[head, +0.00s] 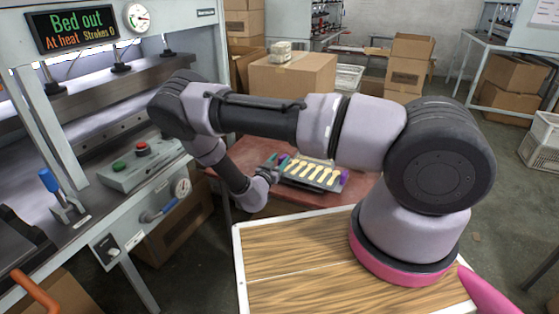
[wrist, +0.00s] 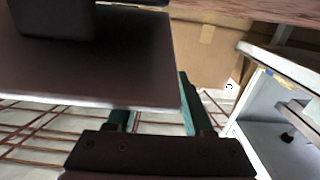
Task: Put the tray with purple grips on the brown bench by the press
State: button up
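The tray (head: 310,184) is dark and low, with several pale wooden spoons lying in a row. A purple grip (head: 344,177) shows at its right end. The tray appears to rest on the reddish-brown bench (head: 302,195) beside the press (head: 125,180). My gripper (head: 276,160) is at the tray's left end, close to it; contact cannot be told. In the wrist view, its two green fingers (wrist: 157,108) stand apart with an open gap between them. A dark flat plate (wrist: 110,65) partly covers the left finger; no purple grip is visible there.
A wood-topped table (head: 300,265) with a pale rim stands in front. A large cardboard box (head: 293,75) is behind the bench. The press carries buttons (head: 141,149), a blue lever (head: 52,185) and a display reading "Bed out" (head: 80,28). Open floor lies at the right.

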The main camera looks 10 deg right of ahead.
jog(key=shift+r, duration=0.35)
jog(key=v, duration=1.2)
